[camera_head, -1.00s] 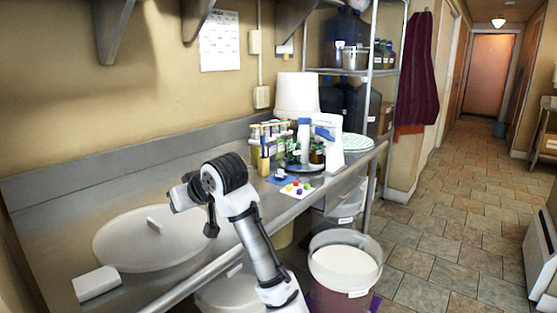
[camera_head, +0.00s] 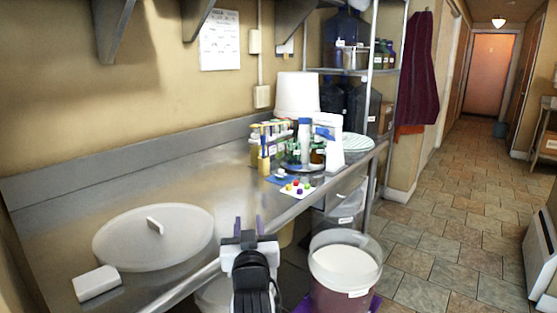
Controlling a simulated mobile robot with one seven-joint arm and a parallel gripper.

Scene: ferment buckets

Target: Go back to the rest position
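My gripper (camera_head: 249,226) is at the lower middle of the head view, in front of the steel counter's edge and seen from behind. Its two purple fingers stand apart with a gap between them, and I see nothing held there. The arm behind it is folded low at the bottom of the picture. The large round white lid (camera_head: 120,240) lies flat on the counter to the left, its handle upright, apart from my gripper.
The steel counter (camera_head: 215,185) holds a white block (camera_head: 97,284), a card with coloured pieces (camera_head: 297,189), several bottles (camera_head: 305,140) and an upturned white tub (camera_head: 297,95). A wire shelf (camera_head: 350,72) stands behind. The tiled floor (camera_head: 440,215) at right is clear.

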